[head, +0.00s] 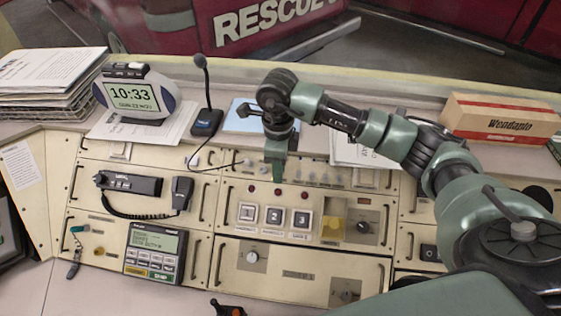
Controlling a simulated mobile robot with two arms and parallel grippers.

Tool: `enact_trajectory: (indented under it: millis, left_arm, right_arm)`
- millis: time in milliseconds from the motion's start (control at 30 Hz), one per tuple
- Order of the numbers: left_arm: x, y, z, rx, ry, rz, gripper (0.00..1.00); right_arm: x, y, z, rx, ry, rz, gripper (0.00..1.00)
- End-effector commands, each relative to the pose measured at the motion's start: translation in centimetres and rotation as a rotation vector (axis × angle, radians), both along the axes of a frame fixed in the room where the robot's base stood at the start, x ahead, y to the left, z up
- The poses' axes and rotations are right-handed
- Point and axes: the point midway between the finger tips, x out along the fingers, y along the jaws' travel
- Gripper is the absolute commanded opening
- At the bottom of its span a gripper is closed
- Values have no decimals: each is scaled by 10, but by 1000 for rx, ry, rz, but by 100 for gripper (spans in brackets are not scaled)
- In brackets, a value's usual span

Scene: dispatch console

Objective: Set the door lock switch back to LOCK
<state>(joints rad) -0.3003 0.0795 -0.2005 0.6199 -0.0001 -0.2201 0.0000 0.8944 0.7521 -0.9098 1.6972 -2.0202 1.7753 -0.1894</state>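The console panel (234,218) carries several switches, and their labels are too small to read, so I cannot tell which one is the door lock switch or how it is set. A row of small toggles (310,176) runs along the panel's upper edge. Rotary knobs show at the right (363,227), lower left (252,257) and lower right (346,293). My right gripper (276,178) points down over the upper row, just above a red lamp. Its fingers show as one narrow green shape, so their opening is unclear; it hides part of the row. My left gripper is not in view.
Square buttons 1, 2 and 3 (273,216) and a yellow cover (333,228) sit below my gripper. A microphone (206,120), clock (138,97), radio handset (182,193) and keypad unit (154,252) stand left. A cardboard box (500,118) lies at right.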

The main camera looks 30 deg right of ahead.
Motion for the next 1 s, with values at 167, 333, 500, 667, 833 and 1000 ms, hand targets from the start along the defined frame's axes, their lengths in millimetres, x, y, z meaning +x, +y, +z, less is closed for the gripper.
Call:
enact_trajectory:
  millis: [167,333,500,667,833,1000]
  left_arm:
    - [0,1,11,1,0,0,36]
    - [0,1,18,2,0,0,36]
    - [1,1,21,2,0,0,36]
    - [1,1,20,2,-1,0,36]
    - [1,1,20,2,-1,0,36]
    - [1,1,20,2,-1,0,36]
  right_arm:
    - [-5,4,16,-1,-4,1,20]
    - [-10,9,27,-1,-7,0,20]
    - [-14,11,33,-2,-6,-2,20]
    - [-14,11,32,-2,-7,-3,20]
    - [-14,11,33,-2,-7,-3,20]
    - [-13,11,33,-2,-8,-3,20]
